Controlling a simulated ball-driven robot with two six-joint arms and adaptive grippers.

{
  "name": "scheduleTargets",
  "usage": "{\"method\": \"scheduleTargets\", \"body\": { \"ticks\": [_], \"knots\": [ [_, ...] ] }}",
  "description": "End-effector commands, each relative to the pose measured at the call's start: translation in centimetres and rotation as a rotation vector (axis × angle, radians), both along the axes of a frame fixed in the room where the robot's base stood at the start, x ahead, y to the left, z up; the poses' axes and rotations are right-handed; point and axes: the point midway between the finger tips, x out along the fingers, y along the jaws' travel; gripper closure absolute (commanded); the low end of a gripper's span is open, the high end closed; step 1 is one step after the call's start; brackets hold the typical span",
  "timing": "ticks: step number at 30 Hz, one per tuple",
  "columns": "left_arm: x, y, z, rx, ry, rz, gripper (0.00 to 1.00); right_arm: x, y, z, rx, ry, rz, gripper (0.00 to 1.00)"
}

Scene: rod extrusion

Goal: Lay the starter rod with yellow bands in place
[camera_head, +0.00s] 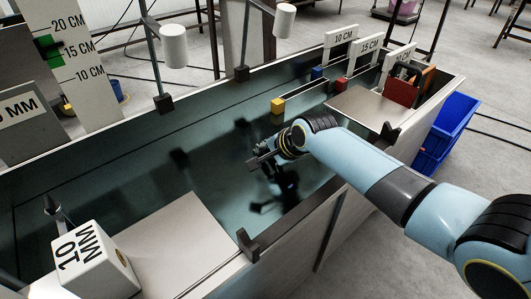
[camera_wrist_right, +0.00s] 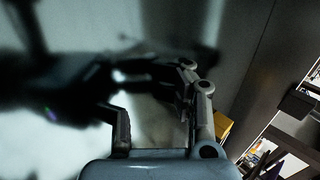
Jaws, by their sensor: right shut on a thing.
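I cannot pick out the starter rod with yellow bands for certain in either view. A yellow block (camera_head: 278,106) sits on the bench just beyond the gripper. My left gripper is not in view.
A blue block (camera_head: 316,72) and red block (camera_head: 341,83) stand near the 10 CM (camera_head: 341,40) and 15 CM (camera_head: 366,47) signs. A 10 MM box (camera_head: 85,262) is front left. Dark brackets (camera_head: 248,245) (camera_head: 388,135) rise at the front edge. Blue bins (camera_head: 445,130) stand right.

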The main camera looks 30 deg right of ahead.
Motion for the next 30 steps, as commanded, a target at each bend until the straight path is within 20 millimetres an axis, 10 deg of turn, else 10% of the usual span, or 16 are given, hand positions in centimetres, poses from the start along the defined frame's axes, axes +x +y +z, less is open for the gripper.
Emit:
{"method": "scheduleTargets", "body": {
  "ticks": [28,30],
  "knots": [
    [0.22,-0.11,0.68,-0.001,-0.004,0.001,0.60,0.02,0.03,-0.07,0.000,-0.002,0.000,1.00],
    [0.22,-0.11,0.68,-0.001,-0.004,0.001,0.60,0.01,0.04,-0.08,0.000,-0.001,0.000,0.79]
  ]
}}
